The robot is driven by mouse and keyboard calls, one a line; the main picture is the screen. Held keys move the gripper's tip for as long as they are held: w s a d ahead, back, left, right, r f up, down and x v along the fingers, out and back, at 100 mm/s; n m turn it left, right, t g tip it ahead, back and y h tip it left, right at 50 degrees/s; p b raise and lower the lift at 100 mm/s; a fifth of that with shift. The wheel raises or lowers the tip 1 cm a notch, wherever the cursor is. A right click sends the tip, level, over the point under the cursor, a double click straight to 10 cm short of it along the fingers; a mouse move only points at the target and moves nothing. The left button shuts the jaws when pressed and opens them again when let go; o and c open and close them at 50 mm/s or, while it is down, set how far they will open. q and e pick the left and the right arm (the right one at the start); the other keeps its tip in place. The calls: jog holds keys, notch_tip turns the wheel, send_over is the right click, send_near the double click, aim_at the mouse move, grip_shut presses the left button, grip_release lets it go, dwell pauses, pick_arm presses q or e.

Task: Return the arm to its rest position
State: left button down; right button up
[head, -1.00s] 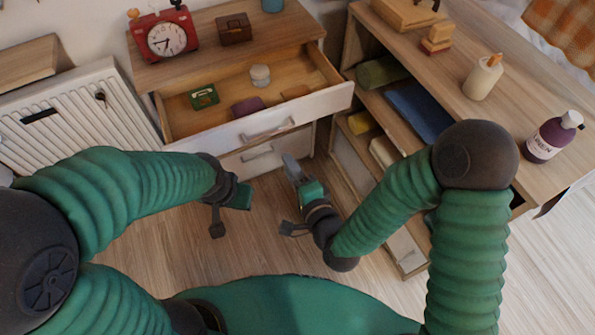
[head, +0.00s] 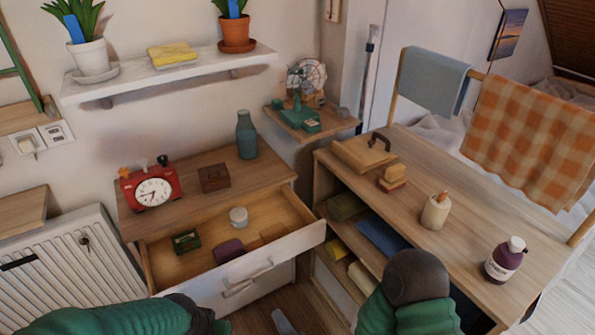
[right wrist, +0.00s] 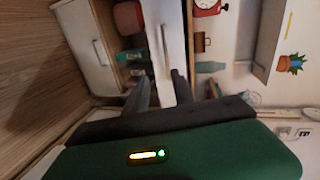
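My right arm (head: 413,280) shows at the lower right of the head view, its dark elbow in front of the shelf unit. Only a grey tip of my right gripper (head: 284,321) shows at the bottom edge, below the drawer front. In the right wrist view the right gripper (right wrist: 158,80) has its two dark fingers apart, with nothing seen held between them. My left arm (head: 130,317) crosses the bottom left corner of the head view. Its gripper is out of the frame.
An open drawer (head: 280,245) juts from the dresser, holding several small items. A radiator (head: 65,265) is at left. Some floor shows between dresser and shelf unit.

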jog(key=d+r+n+g+h, duration=0.1)
jog(key=d+n+g+h, duration=0.7)
jog(key=d, duration=1.3)
jog(key=s+d+r+n+g+p, duration=0.1)
jog(key=s+d+r+n+g, duration=0.1)
jog(key=s+d+r, duration=0.4)
notch_tip(320, 180, up, 15)
jog(key=a+p, duration=0.1)
jog(key=p, duration=1.5)
jog(key=shift+s+a+h, duration=0.25)
jog(key=shift+a+h, duration=0.1)
jog(key=shift+h, duration=0.05)
